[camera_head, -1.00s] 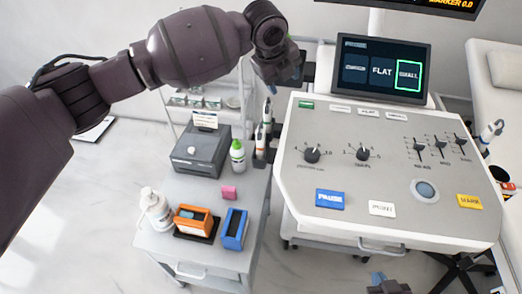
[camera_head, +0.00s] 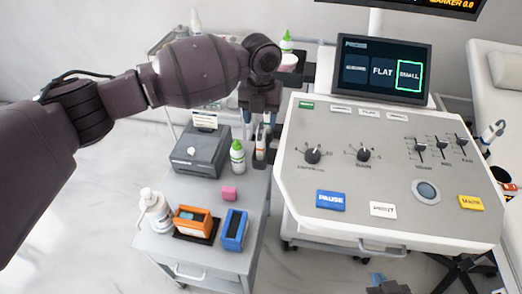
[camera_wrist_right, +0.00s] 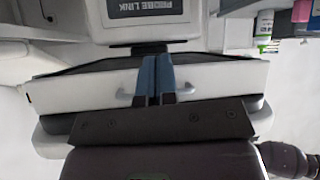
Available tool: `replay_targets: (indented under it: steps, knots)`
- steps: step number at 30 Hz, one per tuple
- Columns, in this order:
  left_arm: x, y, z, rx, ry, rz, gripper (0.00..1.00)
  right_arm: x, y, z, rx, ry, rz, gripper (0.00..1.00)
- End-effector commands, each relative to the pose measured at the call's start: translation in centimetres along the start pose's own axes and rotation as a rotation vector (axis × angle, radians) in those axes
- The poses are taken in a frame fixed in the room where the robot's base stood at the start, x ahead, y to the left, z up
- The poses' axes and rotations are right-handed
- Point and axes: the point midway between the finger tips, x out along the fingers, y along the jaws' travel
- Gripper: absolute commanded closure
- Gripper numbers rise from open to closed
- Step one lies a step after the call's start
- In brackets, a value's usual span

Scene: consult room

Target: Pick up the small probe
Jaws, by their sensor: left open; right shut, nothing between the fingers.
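A white probe (camera_head: 260,142) stands upright in the dark holder on the left side of the ultrasound console. My left gripper (camera_head: 263,120) points down over this holder, close above and behind that probe; it is open. It hides the farther part of the holder, so I cannot tell which probe is between its fingers. The screen (camera_head: 382,70) shows several tiles, with the SMALL tile framed in green. My right gripper (camera_head: 388,285) is at the bottom edge of the head view; in the right wrist view its blue fingers (camera_wrist_right: 156,78) are shut and empty.
A grey cart (camera_head: 190,247) stands left of the console (camera_head: 390,170), with a printer (camera_head: 202,150), a green-capped bottle (camera_head: 238,157), a pump bottle (camera_head: 155,210), an orange box (camera_head: 192,221), a blue box (camera_head: 234,229) and a pink block (camera_head: 229,193). A bed is at right.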

Motion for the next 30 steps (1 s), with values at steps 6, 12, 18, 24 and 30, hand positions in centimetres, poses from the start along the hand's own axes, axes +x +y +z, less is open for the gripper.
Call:
replay_targets:
  steps: [6,12,18,24,30]
  knots:
    - [1.6,0.0,0.1,0.0,0.0,0.0,0.44,0.0,0.0,0.0,0.0,-0.001,0.0,1.0]
    - [3.7,0.1,0.5,-0.002,0.001,0.0,0.44,0.1,0.0,0.2,-0.002,-0.002,-0.001,1.0]
    - [6.1,0.1,0.6,-0.002,0.001,-0.001,0.44,0.3,0.0,0.1,-0.006,0.002,-0.002,1.0]
    - [6.3,0.1,0.6,-0.001,-0.002,-0.001,0.44,0.3,0.1,-0.2,-0.008,0.007,-0.002,1.0]
    - [6.3,0.1,0.6,-0.002,-0.002,0.0,0.67,0.3,0.1,-0.2,-0.008,0.007,-0.002,1.0]
